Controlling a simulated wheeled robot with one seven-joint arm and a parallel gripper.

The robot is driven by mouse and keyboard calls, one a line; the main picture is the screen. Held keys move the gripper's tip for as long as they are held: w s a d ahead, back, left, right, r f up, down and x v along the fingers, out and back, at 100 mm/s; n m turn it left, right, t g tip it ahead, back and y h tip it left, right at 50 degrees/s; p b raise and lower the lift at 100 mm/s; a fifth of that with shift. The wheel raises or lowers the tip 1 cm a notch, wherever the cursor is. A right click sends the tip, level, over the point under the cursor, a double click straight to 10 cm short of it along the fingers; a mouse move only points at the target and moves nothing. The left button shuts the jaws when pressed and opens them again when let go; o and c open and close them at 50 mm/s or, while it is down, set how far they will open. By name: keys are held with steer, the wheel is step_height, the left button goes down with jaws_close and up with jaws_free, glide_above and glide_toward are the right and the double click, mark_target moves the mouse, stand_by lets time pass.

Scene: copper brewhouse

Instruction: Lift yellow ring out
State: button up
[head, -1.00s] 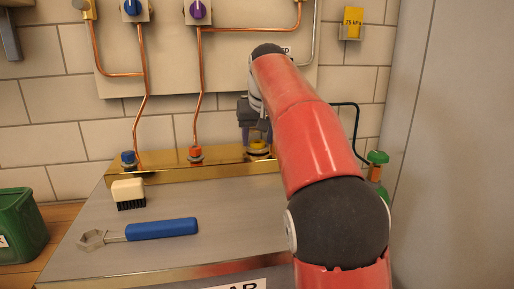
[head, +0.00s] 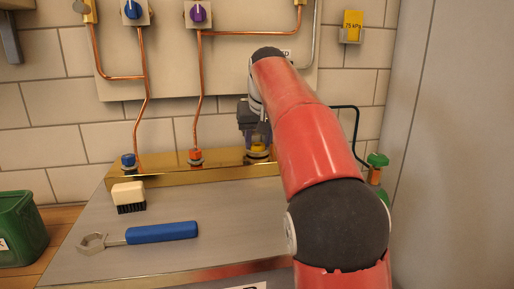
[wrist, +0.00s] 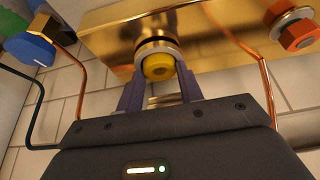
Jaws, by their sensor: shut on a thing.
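The yellow ring (head: 258,149) is at the right part of the brass ledge (head: 220,165), at the back of the steel worktop. In the wrist view the yellow ring (wrist: 158,67) shows between the fingers, with a silvery collar around it against the brass. My gripper (head: 257,143) reaches down from above and is shut on the yellow ring. In the wrist view my gripper (wrist: 160,84) has one finger on each side of it. My arm hides part of the ledge to the right. I cannot tell whether the ring is clear of its seat.
A blue fitting (head: 129,161) and a red fitting (head: 195,156) with copper pipes stand left on the ledge. A brush (head: 128,194) and a blue-handled wrench (head: 150,233) lie on the worktop. A green bin (head: 20,228) is at far left. A green-topped valve (head: 377,161) is at right.

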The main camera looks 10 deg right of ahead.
mark_target(258, 146)
steer(key=shift+r+p, duration=0.7)
steer(key=shift+r+p, duration=0.85)
steer(key=shift+p, duration=0.1)
steer(key=shift+r, duration=0.65)
